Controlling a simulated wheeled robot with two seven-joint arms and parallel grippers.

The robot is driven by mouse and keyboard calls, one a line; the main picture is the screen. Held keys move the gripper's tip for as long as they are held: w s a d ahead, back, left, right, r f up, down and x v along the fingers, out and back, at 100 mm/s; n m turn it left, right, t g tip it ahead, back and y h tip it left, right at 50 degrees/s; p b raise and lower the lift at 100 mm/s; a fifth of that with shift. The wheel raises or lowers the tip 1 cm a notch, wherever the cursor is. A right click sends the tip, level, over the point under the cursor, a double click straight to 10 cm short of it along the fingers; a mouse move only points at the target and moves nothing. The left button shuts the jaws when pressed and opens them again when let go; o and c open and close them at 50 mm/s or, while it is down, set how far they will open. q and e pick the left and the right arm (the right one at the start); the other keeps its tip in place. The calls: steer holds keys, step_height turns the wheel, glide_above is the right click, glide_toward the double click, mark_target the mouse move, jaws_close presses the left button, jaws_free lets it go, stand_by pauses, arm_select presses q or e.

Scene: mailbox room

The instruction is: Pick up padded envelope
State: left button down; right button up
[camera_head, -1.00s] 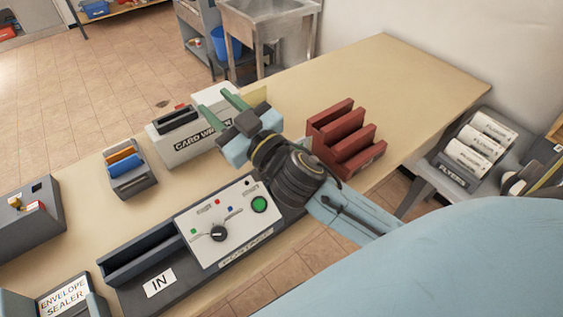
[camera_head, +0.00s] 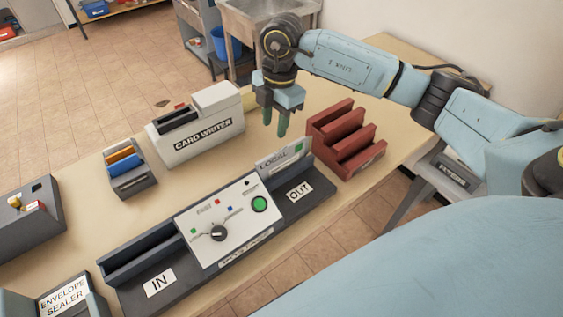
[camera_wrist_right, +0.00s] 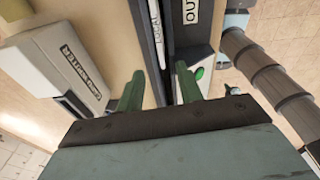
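A light grey envelope marked LOCAL (camera_head: 284,158), with a green patch at its corner, stands on edge in the OUT end of the postage machine (camera_head: 217,240). I take it to be the padded envelope. My right gripper (camera_head: 275,130) points down just above and behind it. In the right wrist view its two fingers (camera_wrist_right: 161,88) are apart and nothing is clearly held between them. The envelope (camera_wrist_right: 156,35) shows there as a thin edge-on strip ahead of the gap. Whether it lies between the fingertips I cannot tell. My left gripper is not in view.
A red slotted rack (camera_head: 345,140) stands close to the right of the gripper. The card writer (camera_head: 200,133) is to its left, with a small holder of coloured cards (camera_head: 128,170) beyond. An envelope sealer (camera_head: 62,299) is at the lower left.

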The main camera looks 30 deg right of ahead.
mark_target(281, 149)
steer(key=shift+m+h, duration=0.5)
steer(key=shift+h, duration=0.1)
steer(key=d+f, duration=0.1)
steer(key=f, duration=0.3)
steer(key=d+f, duration=0.1)
steer(key=f, duration=0.2)
steer(key=shift+d+p, duration=0.3)
steer(key=shift+p, duration=0.05)
steer(key=shift+w+a+f+p, duration=0.15)
steer(key=shift+f+p, duration=0.05)
steer(key=shift+f, duration=1.25)
steer(key=shift+w+a+f+p, duration=0.1)
steer(key=shift+f+p, duration=0.1)
steer(key=shift+f, duration=1.2)
jaws_close()
